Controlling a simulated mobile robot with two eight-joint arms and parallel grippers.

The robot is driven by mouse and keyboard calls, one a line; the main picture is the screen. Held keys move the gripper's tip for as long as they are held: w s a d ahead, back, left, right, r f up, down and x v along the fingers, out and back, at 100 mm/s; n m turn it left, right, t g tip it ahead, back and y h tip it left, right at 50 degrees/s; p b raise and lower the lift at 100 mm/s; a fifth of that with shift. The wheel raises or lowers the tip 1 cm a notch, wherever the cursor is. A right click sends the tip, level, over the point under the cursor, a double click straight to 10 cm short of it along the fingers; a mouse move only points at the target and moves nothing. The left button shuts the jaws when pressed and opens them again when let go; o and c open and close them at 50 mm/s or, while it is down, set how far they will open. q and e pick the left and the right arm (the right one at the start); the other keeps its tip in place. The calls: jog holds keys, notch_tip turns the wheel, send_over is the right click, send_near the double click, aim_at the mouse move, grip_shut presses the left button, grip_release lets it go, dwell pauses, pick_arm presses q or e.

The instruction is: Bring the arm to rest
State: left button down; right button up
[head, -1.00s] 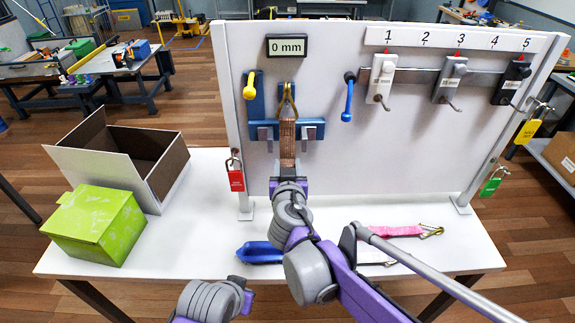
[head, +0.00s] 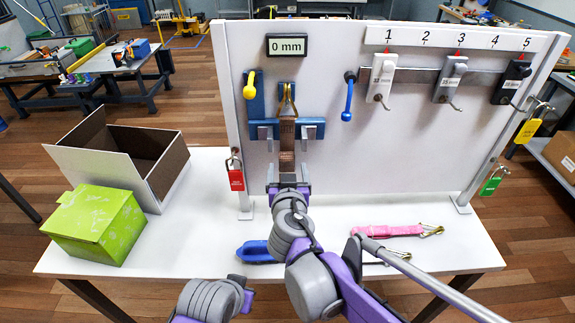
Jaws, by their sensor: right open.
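My right gripper (head: 288,181) is open in front of the white wall panel, just below the lower end of the hanging brown strap (head: 287,145). Its fingers stand apart, and I cannot tell whether they touch the strap. The strap hangs by a brass hook from the blue bracket (head: 262,130) under the display (head: 287,46), which reads 0 mm. My right arm reaches up from the lower right. Only a grey and purple part of what seems to be my left arm shows at the bottom edge; the left gripper is not visible.
An open cardboard box (head: 120,165) and a green box (head: 95,224) stand at the table's left. A blue object (head: 256,252) and a pink strap (head: 388,230) with a hook lie by my right arm. Hook blocks (head: 381,78) and padlocks hang on the panel.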

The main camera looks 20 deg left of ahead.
jog(key=v, duration=0.8)
jog(key=s+d+f+m+g+h, duration=0.1)
jog(key=s+d+f+g+h, duration=0.3)
jog(key=d, duration=0.7)
jog(key=d+f+m+h, duration=0.15)
jog(key=d+f, duration=0.35)
jog(key=d, duration=0.6)
jog(key=s+d+f+g, duration=0.2)
jog(key=s+d+f, duration=0.2)
jog(key=s, duration=0.2)
jog(key=s+d+f+g+y, duration=0.1)
jog(key=s+d+f+g, duration=0.2)
jog(key=s+f, duration=0.2)
jog(key=shift+s+d+m, duration=0.35)
jog(key=shift+s+d, duration=0.05)
jog(key=shift+s, duration=0.25)
